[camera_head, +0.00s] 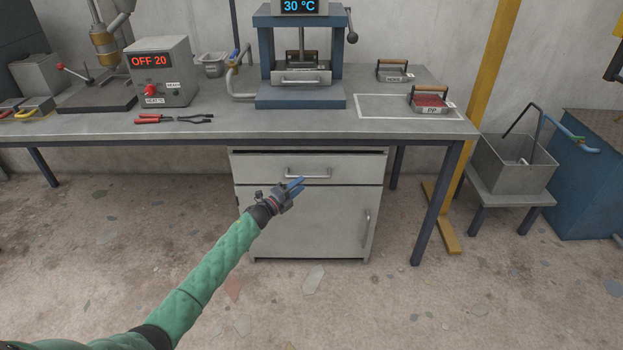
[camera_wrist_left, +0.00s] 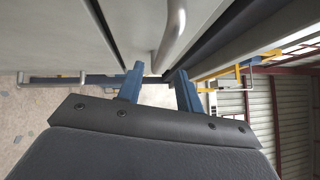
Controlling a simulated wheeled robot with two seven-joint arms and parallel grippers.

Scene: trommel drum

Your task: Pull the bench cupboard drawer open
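The bench cupboard (camera_head: 305,222) stands under the workbench, a pale grey metal box with a drawer on top and a door below. The drawer (camera_head: 255,170) looks shut in the head view, with a horizontal bar handle (camera_head: 308,174) at its middle. My left gripper (camera_head: 297,185) is just in front of the drawer, at the lower left of the handle. In the left wrist view the two blue fingers (camera_wrist_left: 159,88) are apart, with nothing between them. The bar handle (camera_wrist_left: 170,35) lies ahead of the fingertips. My right gripper is not in view.
The workbench (camera_head: 250,122) overhangs the cupboard, with a blue press (camera_head: 263,60), a heater box (camera_head: 160,75) and red-handled tongs (camera_head: 170,119) on top. The cupboard door has a vertical handle (camera_head: 366,228). A grey bin (camera_head: 515,165) stands at right. The floor in front is clear.

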